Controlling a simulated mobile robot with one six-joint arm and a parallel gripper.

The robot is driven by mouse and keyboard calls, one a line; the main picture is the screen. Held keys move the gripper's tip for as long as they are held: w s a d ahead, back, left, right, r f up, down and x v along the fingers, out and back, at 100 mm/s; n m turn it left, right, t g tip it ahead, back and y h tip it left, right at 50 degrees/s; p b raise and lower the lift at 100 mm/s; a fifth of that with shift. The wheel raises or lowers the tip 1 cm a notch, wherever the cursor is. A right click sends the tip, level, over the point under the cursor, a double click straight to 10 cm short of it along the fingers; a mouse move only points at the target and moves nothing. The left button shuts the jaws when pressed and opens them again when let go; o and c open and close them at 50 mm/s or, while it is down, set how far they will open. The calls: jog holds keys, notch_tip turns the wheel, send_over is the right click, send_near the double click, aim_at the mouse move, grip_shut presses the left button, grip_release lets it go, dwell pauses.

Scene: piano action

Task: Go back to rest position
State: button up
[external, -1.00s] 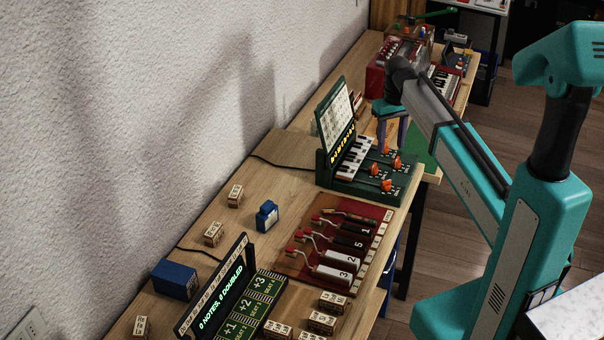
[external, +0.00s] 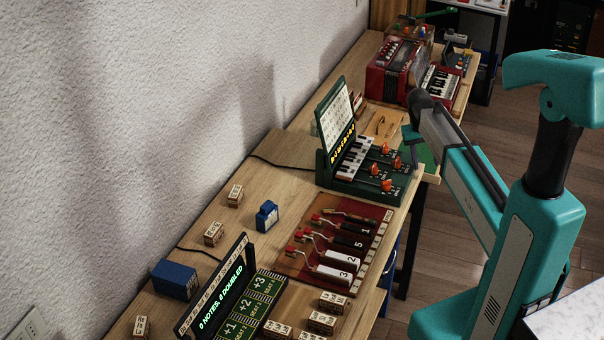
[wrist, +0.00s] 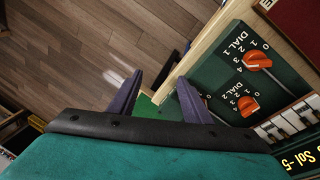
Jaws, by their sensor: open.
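My gripper (wrist: 157,92) shows in the wrist view with its two dark purple fingers spread apart and nothing between them. In the external view my gripper (external: 414,145) is small and partly hidden by my arm, near the table's right edge beside the green dial box (external: 365,185). In the wrist view the green box (wrist: 212,72) lies to the right of the fingers, with orange dials (wrist: 257,62) and part of a small keyboard (wrist: 290,122). I cannot tell the exact height of the fingers above the table edge.
A red panel (external: 378,215) with numbered levers lies in front of the green box. A dark display (external: 222,290) and several wooden blocks (external: 332,302) stand nearer. A red accordion (external: 397,68) stands at the far end. Open floor (wrist: 90,50) lies beyond the table edge.

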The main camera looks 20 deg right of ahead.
jog(key=s+d+f+m+h+b, duration=0.2)
jog(key=s+d+f, duration=0.1)
jog(key=d+f, duration=0.6)
jog(key=s+a+f+b, duration=0.1)
jog(key=s+f, duration=0.2)
jog(key=f, duration=0.2)
jog(key=s+a+f, duration=0.2)
jog(key=f, duration=0.3)
jog(key=s+a+f+n+g+y, duration=0.1)
jog(key=s+a+f+n+g, duration=0.1)
jog(key=s+a+f, duration=0.5)
jog(key=s+a+f+n+g+y, duration=0.2)
jog(key=s+a+f, duration=0.5)
jog(key=s, duration=0.9)
jog(key=s+a+f+n+g+y+b, duration=0.1)
jog(key=s+a+f+n+y, duration=0.1)
jog(key=s+a+f, duration=0.5)
jog(key=s+a, duration=0.4)
jog(key=s, duration=0.1)
jog(key=shift+a+g, duration=0.15)
jog(key=shift+g, duration=0.25)
jog(key=shift+f, duration=0.1)
